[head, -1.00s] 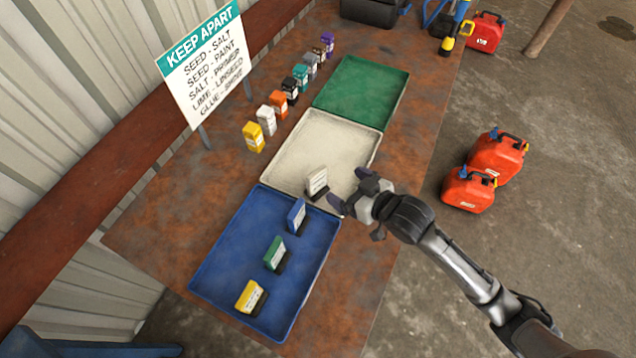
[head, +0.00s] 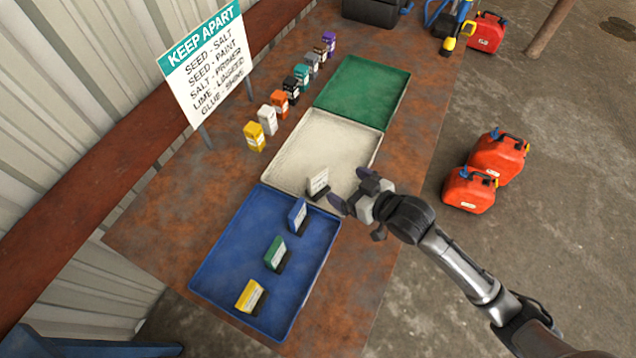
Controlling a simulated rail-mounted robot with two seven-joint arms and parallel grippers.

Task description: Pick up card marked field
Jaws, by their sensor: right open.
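Several small upright cards stand in dark bases. A white card (head: 318,182) stands at the near end of the white tray (head: 290,172). A blue card (head: 298,215), a green card (head: 275,252) and a yellow card (head: 249,295) stand in the blue tray (head: 225,262). The print on the cards is too small to read, so I cannot tell which is marked field. My right gripper (head: 350,188) is open and empty, just right of the white card, with its fingers pointing left toward it. It looks apart from the card. My left gripper is not in view.
A green tray (head: 362,95) lies beyond the white one. A row of small coloured containers (head: 280,104) stands left of the trays, before a KEEP APART sign (head: 205,65). Red fuel cans (head: 497,157) stand on the floor right of the rusty table (head: 165,218).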

